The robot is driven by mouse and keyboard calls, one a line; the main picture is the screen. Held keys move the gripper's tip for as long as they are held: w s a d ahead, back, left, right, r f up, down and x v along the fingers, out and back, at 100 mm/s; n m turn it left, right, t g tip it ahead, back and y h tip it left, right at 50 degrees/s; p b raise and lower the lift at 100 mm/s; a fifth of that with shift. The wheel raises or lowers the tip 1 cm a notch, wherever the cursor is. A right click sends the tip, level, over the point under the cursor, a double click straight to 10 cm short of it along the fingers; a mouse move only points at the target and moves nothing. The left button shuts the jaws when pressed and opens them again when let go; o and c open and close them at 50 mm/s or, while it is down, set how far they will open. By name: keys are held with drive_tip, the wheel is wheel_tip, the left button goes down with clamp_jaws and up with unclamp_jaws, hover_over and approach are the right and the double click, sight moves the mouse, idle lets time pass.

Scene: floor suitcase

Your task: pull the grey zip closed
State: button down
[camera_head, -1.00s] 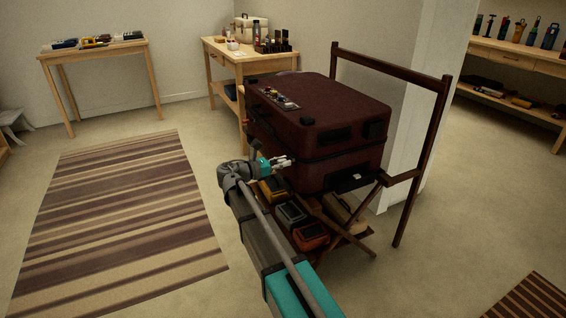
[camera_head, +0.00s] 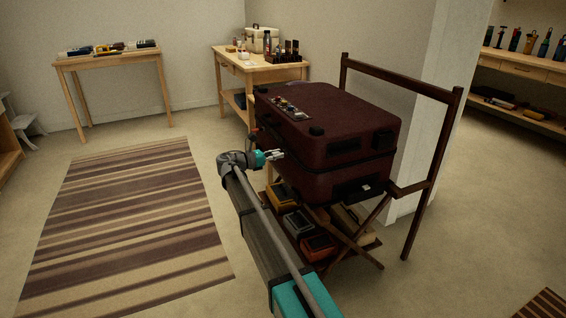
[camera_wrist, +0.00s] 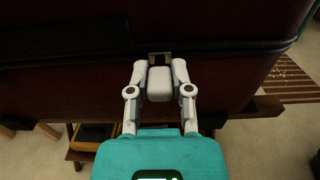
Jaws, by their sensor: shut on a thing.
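The dark red suitcase (camera_head: 330,125) lies flat on a wooden folding rack, its lid down over the lower half. A dark seam (camera_wrist: 100,58) runs across its side in the wrist view. My gripper (camera_head: 277,155) is at the left side of the suitcase, at the height of the seam. In the wrist view my gripper (camera_wrist: 160,66) is shut on a small grey zip pull (camera_wrist: 160,56) at the seam. Most of the pull is hidden between the fingertips. I cannot tell from here which stretch of the seam is closed.
The rack's tall dark frame (camera_head: 432,160) rises at the right. Several boxes (camera_head: 297,222) sit on the rack's lower shelf. Small items (camera_head: 290,107) lie on the lid. A wooden table (camera_head: 258,66) stands behind. The striped rug (camera_head: 130,220) at the left is clear.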

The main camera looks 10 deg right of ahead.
drive_tip(key=shift+w+a+r, duration=0.1)
drive_tip(key=shift+w+a, duration=0.1)
drive_tip(key=shift+w, duration=0.75)
drive_tip(key=c, duration=0.5)
unclamp_jaws()
drive_tip(key=shift+s, duration=0.1)
drive_tip(key=v, duration=1.2)
drive_tip(key=shift+d, duration=0.1)
